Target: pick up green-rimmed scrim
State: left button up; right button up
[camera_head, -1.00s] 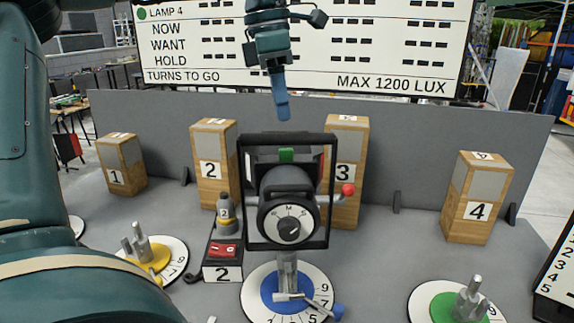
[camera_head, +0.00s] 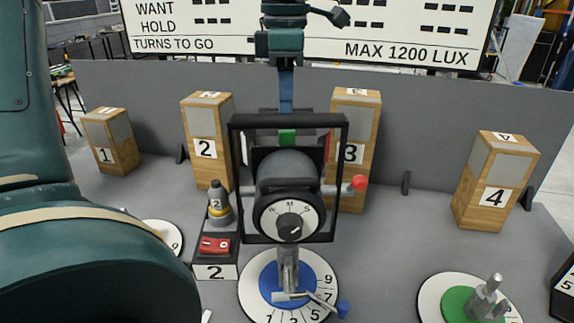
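A lamp head (camera_head: 288,180) with a black square frame and a dial marked M and S stands on a post over a blue-centred dial plate (camera_head: 252,296). A small green piece (camera_head: 287,137) shows inside the frame's top, above the lamp body; it may be part of the green-rimmed scrim, whose rim I cannot make out. My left gripper (camera_head: 286,104) points down just above the green piece, its blue finger seen edge-on. The fingertips meet the frame's top edge in the picture, so contact and opening cannot be told. My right gripper is not in view.
Numbered wooden blocks, such as block 3 (camera_head: 362,113) and block 4 (camera_head: 485,200), stand behind the lamp. A switch box (camera_head: 216,246) stands left of it. A green-centred dial (camera_head: 455,304) lies right. A scoreboard (camera_head: 400,52) stands beyond the grey wall.

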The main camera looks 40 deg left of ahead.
aim_at(287, 130)
pick_arm(q)
jog(key=f, duration=0.3)
jog(key=f+p, duration=0.1)
jog(key=f, duration=0.1)
jog(key=shift+w+a+f, duration=0.15)
jog(key=shift+w+f, duration=0.15)
grip_shut()
